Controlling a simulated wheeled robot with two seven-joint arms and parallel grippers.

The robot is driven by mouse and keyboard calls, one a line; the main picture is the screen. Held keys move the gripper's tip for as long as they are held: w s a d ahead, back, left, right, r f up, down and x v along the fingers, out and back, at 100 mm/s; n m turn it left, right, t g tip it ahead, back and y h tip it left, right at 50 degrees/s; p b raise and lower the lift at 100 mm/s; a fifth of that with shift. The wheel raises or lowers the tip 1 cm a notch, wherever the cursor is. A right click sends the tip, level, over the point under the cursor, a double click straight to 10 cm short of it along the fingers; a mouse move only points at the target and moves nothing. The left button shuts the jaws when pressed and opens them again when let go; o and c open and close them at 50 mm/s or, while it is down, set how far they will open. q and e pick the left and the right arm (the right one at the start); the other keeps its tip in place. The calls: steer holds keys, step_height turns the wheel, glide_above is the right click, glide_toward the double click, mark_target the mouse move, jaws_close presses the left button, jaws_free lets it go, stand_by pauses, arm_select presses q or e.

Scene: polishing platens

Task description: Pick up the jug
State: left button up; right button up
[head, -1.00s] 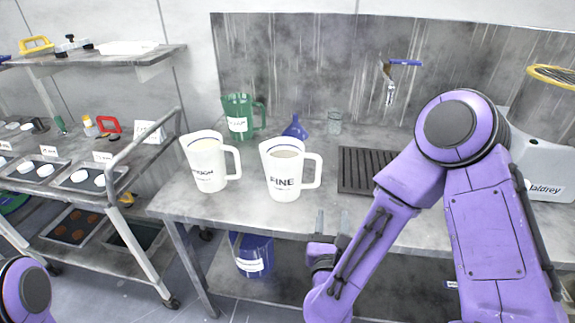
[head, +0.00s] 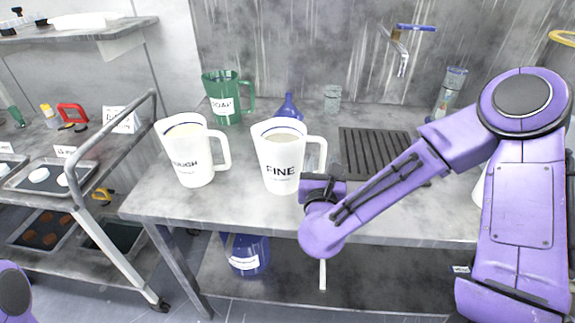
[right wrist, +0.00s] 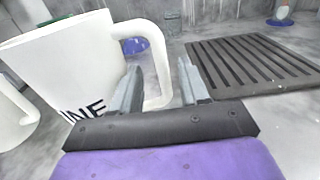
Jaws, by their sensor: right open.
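A white jug marked FINE (head: 281,168) stands upright on the grey bench, with pale contents and its handle to the right; it also shows at the left of the right wrist view (right wrist: 75,62). My right gripper (head: 322,168) is open at its handle side. In the right wrist view the fingers (right wrist: 160,72) stand either side of the handle, apart from each other. A second white jug (head: 190,160), its label partly readable as "ough", stands to the left. A green jug marked SOAP (head: 222,100) stands behind. My left gripper is out of view.
A dark slatted drain grate (head: 375,150) lies right of the FINE jug. A blue funnel (head: 289,108) and a clear glass (head: 332,98) stand behind. A blue container (head: 245,258) is on the lower shelf. A trolley (head: 90,190) stands left.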

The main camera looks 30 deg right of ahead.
mark_target(323, 158)
steer(key=x, duration=0.2)
steer(key=p, duration=0.1)
steer(key=shift+w+d+r, duration=0.25)
steer(key=shift+d, duration=0.1)
steer(key=shift+w+d+f, duration=0.15)
steer(key=shift+w+d, duration=0.05)
steer(key=shift+w, duration=0.15)
jaws_close()
stand_by(0.6)
